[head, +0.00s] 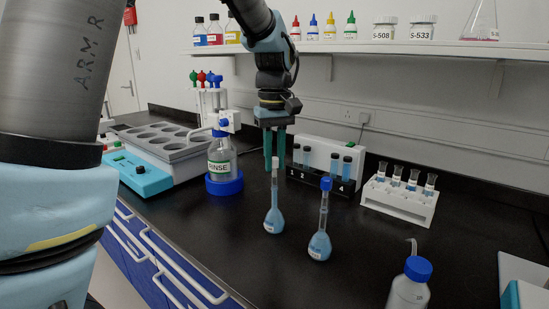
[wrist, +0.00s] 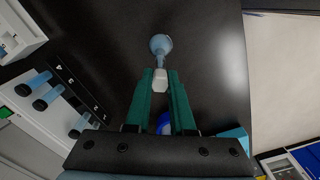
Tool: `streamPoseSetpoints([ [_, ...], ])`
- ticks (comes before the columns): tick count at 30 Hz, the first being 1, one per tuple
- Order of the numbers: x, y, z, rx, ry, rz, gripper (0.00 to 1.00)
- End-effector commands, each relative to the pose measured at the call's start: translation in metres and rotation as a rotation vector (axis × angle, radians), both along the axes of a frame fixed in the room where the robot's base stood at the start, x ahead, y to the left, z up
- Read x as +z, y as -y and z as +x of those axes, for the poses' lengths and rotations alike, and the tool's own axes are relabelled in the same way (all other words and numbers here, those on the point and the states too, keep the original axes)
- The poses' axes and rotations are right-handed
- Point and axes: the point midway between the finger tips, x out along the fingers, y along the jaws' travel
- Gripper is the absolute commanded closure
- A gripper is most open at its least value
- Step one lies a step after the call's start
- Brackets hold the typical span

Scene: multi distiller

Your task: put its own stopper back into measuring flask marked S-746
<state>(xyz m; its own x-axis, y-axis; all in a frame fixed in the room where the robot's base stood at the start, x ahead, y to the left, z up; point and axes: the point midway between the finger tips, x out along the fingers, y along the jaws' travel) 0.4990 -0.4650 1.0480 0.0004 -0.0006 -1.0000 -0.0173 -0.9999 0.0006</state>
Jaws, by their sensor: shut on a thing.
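Two long-necked flasks with pale blue liquid stand upright on the black bench. The left flask (head: 273,218) is directly below my gripper; its label is too small to read. It also seems to show beyond the fingertips in the wrist view (wrist: 161,46). My gripper (head: 275,160) points down, its green fingers shut on a whitish stopper (wrist: 160,80). In the head view this stopper (head: 275,164) lines up with the top of the left flask's neck; I cannot tell whether it is seated. The right flask (head: 320,245) has a blue stopper (head: 326,184) in its neck; its label is unreadable too.
The RINSE bottle (head: 221,160) stands left in a blue ring. Behind are a black tube rack (head: 322,180) and a white vial rack (head: 395,203). A blue-capped bottle (head: 408,292) stands at front right. Bench in front of the flasks is clear.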

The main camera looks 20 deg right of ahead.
Motion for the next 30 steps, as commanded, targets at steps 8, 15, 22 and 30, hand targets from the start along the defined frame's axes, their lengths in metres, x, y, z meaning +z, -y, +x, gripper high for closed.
streamPoseSetpoints([
  [8,-0.0032,-0.0001,-0.0001,0.0,0.0,0.0,1.0],
  [15,-0.0031,-0.0001,0.0,0.0,0.0,0.0,0.68],
  [22,-0.003,-0.0001,0.0,0.0,0.0,0.0,0.43],
  [30,-0.0016,0.0001,0.0001,0.0,0.0,0.0,0.43],
])
